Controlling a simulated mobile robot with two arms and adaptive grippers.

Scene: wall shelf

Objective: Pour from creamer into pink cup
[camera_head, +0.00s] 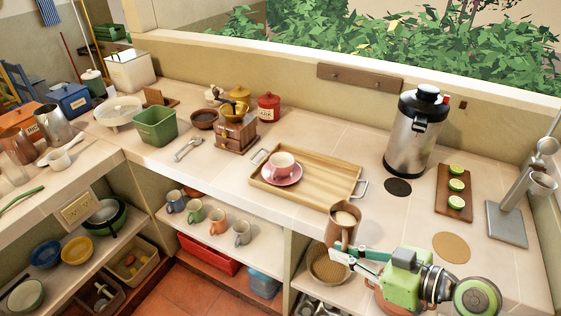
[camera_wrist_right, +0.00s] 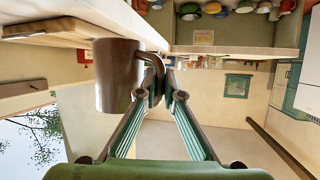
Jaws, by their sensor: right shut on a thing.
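The pink cup (camera_head: 281,162) stands upright on its pink saucer (camera_head: 290,179), on a wooden tray (camera_head: 325,195) on the counter. The brown creamer (camera_head: 343,236), with pale liquid showing at its top, is held to the right of and nearer than the tray. My right gripper (camera_head: 346,254) is shut on the creamer's handle. In the right wrist view the creamer (camera_wrist_right: 117,78) shows at the left, its handle between the fingertips (camera_wrist_right: 163,85). The creamer looks roughly upright and apart from the pink cup. My left gripper is in neither view.
A board with lime halves (camera_head: 454,193) and a steel stand (camera_head: 507,222) are at the right. A coffee grinder (camera_head: 236,135) is left of the tray. Mugs (camera_head: 218,221) sit on the shelf below.

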